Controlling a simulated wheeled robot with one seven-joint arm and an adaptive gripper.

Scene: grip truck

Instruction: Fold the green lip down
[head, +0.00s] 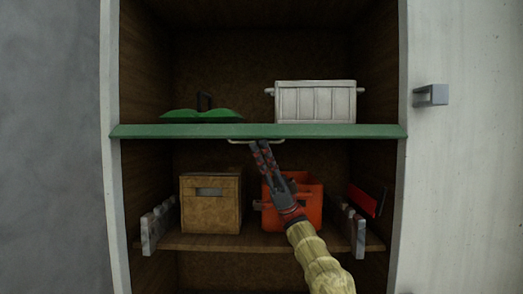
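The green lip (330,131) is a long narrow strip across the front of the upper shelf, spanning the cabinet opening. It looks level, showing mostly its thin front. A pale, thin handle (239,141) shows just below its middle. My gripper (261,146) reaches up from the lower right, with its fingertips at the handle just under the lip. The fingers look close together. I cannot tell whether they are closed on the handle or only beside it.
On the upper level are a green lidded item with a dark handle (203,113) and a white crate (315,102). Below stand a tan box (211,202) and an orange crate (308,205), partly behind my arm. Grey brackets (151,230) flank the lower shelf (230,243).

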